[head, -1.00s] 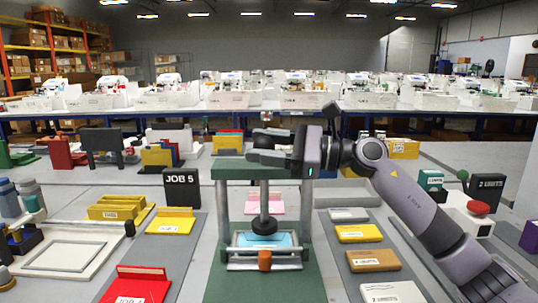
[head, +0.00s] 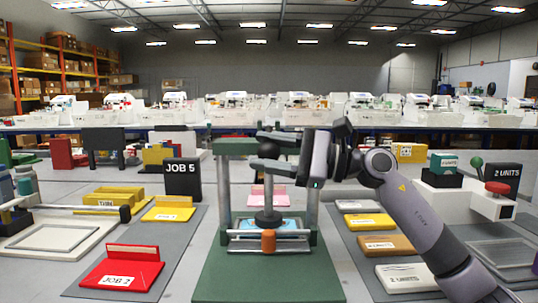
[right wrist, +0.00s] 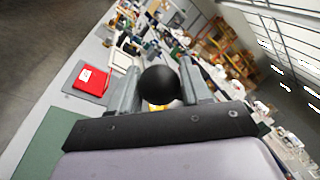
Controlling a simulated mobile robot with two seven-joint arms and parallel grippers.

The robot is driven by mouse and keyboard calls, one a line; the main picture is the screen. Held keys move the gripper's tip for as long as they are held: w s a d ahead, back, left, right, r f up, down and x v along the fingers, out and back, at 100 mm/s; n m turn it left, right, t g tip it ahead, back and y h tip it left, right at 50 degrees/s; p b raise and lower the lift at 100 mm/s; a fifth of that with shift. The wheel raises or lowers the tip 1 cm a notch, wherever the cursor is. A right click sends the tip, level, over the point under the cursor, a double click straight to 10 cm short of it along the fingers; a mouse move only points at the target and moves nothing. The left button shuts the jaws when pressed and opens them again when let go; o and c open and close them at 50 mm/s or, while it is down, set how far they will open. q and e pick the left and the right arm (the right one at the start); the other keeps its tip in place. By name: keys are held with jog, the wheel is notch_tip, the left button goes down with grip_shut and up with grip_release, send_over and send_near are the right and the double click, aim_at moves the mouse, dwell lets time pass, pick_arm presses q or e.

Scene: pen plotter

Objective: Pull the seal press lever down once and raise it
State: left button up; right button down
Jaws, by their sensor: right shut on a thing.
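The seal press has a green base (head: 265,274), two grey posts and a green top beam (head: 234,147). Its dark round stamp (head: 268,218) is low, over a blue card (head: 290,226) in the holder; I cannot tell whether it touches. An orange knob (head: 268,241) is at the holder's front. My right gripper (head: 270,151) is in front of the top beam, shut on the lever's black ball knob. The black ball knob (right wrist: 160,85) shows between the fingers in the right wrist view; the lever behind is mostly hidden. My left gripper is not in view.
Left of the press lie a red JOB 2 holder (head: 120,271), yellow trays and a black JOB 5 sign (head: 183,180). To the right are several labelled blocks on a grey mat (head: 352,258) and a white unit with a red button (head: 497,187).

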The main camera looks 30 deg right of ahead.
jog(key=shift+w+f, duration=0.2)
jog(key=shift+f, duration=0.5)
jog(key=c, duration=0.6)
grip_release()
jog(key=shift+d, duration=0.1)
jog(key=shift+d, duration=0.1)
jog(key=shift+s+d+f, duration=0.1)
jog(key=shift+s+d, duration=0.05)
jog(key=shift+s, duration=0.05)
jog(key=v, duration=0.2)
jog(key=b+v, duration=0.1)
jog(key=v, duration=0.3)
jog(key=shift+s+d+r+b, duration=0.15)
jog(key=shift+s+r+b, duration=0.1)
jog(key=shift+s+b, duration=0.1)
jog(key=shift+r, duration=0.1)
